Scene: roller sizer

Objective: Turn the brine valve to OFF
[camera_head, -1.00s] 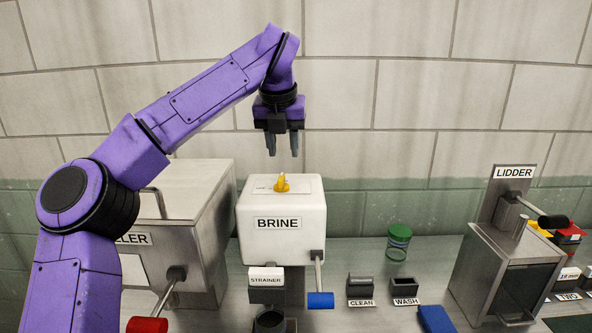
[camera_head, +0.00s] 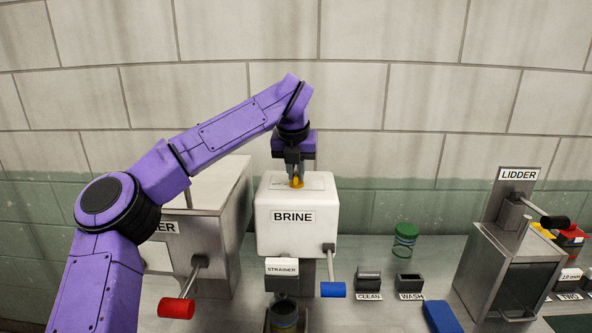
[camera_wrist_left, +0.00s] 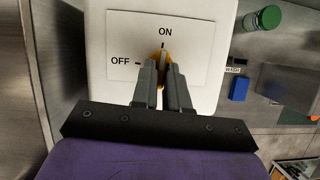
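The brine valve is a yellow knob (camera_head: 296,182) on the sloping top of the white BRINE box (camera_head: 263,240). In the left wrist view the yellow knob (camera_wrist_left: 162,54) sits below the ON mark of its white plate (camera_wrist_left: 188,24), with OFF to the left. Its pointer looks turned toward ON. My left gripper (camera_head: 297,176) is down at the knob, fingers pointing down. In the left wrist view the left gripper's fingers (camera_wrist_left: 162,72) stand close on both sides of the knob's ridge and look shut on it, hiding part of it. My right gripper is not in view.
A steel box (camera_head: 215,185) with a red-handled lever (camera_head: 177,308) stands left. A blue-handled lever (camera_head: 333,289) hangs from the BRINE box's front, beside the STRAINER (camera_head: 282,268). A green-lidded jar (camera_head: 404,240) and the LIDDER machine (camera_head: 505,265) stand right.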

